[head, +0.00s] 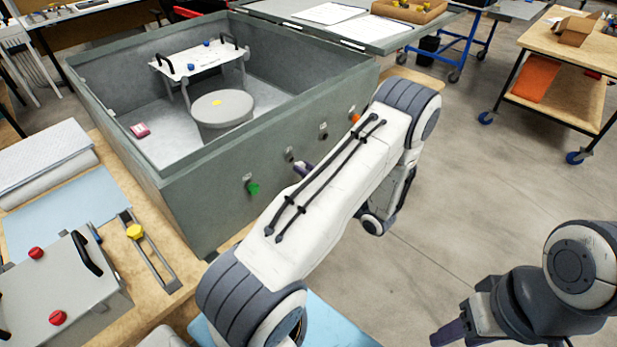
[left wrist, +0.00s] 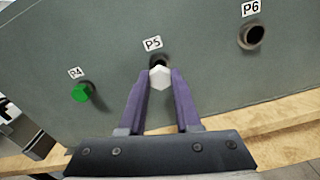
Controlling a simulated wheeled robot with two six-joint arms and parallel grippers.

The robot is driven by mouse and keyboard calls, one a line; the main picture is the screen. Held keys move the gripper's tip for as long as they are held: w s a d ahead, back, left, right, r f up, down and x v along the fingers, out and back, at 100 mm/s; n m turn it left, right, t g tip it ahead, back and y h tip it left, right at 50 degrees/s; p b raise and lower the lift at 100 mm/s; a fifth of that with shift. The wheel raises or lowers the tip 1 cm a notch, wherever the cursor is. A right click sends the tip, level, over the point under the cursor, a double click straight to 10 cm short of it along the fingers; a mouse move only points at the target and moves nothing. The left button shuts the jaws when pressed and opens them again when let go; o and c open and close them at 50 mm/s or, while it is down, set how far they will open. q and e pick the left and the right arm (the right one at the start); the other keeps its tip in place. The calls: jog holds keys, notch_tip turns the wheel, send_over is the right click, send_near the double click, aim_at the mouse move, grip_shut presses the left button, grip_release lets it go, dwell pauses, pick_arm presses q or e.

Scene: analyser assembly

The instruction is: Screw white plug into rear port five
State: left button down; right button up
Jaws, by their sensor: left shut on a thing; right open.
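My left gripper (head: 302,168) is mostly hidden behind its own arm in the head view. In the left wrist view its two purple fingers are shut on the white plug (left wrist: 160,77), a small faceted piece. The plug is right in front of the dark port five (left wrist: 158,60), under the P5 label, and overlaps its lower part. I cannot tell whether the plug is in the port or just short of it. My right gripper (head: 452,334) is open at the bottom edge of the head view, away from the box, partly cut off.
A green plug (left wrist: 80,92) sits in P4, left of P5. The P6 port (left wrist: 252,36) is empty. The grey-green box (head: 150,165) holds a round drum (head: 222,106) and a white bracket (head: 200,60). A grey case (head: 60,290) stands on the bench at left.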

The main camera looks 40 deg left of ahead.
pick_arm(q)
jog(key=n+b, duration=0.1)
jog(key=n, duration=0.2)
jog(key=n+b, duration=0.4)
jog(key=n, duration=0.1)
jog(key=shift+a+n, duration=0.3)
jog(key=shift+r, duration=0.15)
dwell(0.4)
jog(key=shift+a, duration=0.75)
dwell(1.3)
